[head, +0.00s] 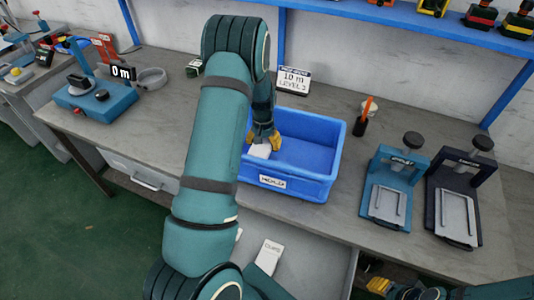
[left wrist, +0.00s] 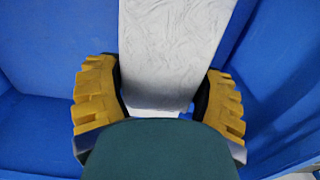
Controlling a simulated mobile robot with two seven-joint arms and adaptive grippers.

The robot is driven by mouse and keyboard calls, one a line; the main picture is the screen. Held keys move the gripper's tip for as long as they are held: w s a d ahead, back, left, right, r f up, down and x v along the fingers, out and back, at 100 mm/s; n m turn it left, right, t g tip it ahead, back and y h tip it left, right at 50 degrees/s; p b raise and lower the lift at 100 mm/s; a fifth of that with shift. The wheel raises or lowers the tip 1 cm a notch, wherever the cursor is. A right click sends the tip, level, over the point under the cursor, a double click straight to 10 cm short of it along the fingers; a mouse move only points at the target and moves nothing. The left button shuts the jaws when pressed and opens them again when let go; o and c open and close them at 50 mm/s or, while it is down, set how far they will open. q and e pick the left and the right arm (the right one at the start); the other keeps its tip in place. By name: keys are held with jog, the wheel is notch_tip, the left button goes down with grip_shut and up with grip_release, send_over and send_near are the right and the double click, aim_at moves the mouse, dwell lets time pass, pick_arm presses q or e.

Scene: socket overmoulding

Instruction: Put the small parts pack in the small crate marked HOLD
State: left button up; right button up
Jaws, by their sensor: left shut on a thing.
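The blue crate (head: 318,165) stands on the bench with a white HOLD label on its front wall. My left gripper (head: 264,138) is inside the crate's outline, toward its left side. It is shut on the white small parts pack (head: 259,151). In the left wrist view the pack (left wrist: 172,50) lies between the yellow fingers, with blue crate walls around it. I cannot tell whether the pack touches the crate floor. My left arm hides the crate's left end. My right gripper (head: 382,287) shows only partly at the bottom edge; its opening is unclear.
An open drawer (head: 315,262) below the bench holds a white packet (head: 268,252). A blue press (head: 390,190) and a dark press (head: 457,200) stand right of the crate. A sign (head: 293,80) stands behind it. A blue device (head: 95,100) sits at left.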

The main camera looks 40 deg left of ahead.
pick_arm(q)
jog(key=shift+s+f, duration=0.1)
jog(key=shift+f, duration=0.45)
jog(key=shift+f+b, duration=0.3)
jog(key=shift+f, duration=1.3)
jog(key=shift+f, duration=0.1)
jog(key=o, duration=1.1)
jog(key=shift+r, duration=0.5)
notch_tip(320, 180, up, 11)
jog(key=shift+r+p, duration=0.15)
jog(key=shift+p, duration=0.75)
